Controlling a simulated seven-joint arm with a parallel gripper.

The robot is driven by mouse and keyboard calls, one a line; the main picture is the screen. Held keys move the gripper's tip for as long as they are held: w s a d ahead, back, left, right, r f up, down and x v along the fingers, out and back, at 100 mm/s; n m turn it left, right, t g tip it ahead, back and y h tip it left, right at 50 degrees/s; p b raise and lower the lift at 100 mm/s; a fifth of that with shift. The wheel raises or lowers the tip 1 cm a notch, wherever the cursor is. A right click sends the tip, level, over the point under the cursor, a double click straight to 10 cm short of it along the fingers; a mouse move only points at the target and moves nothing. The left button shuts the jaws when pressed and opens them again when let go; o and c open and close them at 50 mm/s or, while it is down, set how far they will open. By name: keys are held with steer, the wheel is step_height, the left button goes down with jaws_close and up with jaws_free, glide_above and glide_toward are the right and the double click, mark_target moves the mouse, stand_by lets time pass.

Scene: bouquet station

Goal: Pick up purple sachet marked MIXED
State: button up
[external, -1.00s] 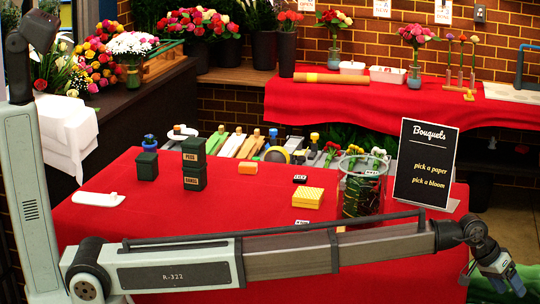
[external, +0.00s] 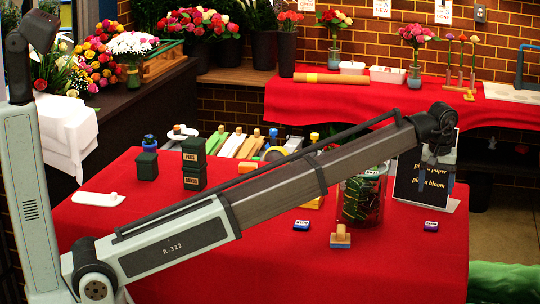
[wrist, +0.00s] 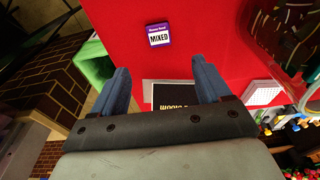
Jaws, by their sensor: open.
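The purple sachet (external: 431,226) lies flat on the red cloth near the right edge of the table. In the wrist view, the sachet (wrist: 158,36) shows a white label reading MIXED, and it lies beyond my fingertips, roughly centred between them. My gripper (external: 437,178) hangs above the right side of the table, in front of the black sign and higher than the sachet. In the wrist view, my gripper (wrist: 160,78) has its two blue fingers wide apart with nothing between them.
The black sign (external: 408,185) stands close behind my gripper. A glass vase (external: 362,200) stands left of it. A wooden-handled stamp (external: 341,238) and a blue-and-white packet (external: 301,225) are farther left. The cloth (external: 390,265) in front of the sachet is clear.

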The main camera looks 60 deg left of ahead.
mark_target(431, 224)
steer(key=f, duration=0.7)
steer(key=w+a+f, duration=0.1)
steer(key=f, duration=0.3)
steer(key=shift+f, duration=0.35)
steer(key=shift+c, duration=0.2)
steer(key=c, duration=1.1)
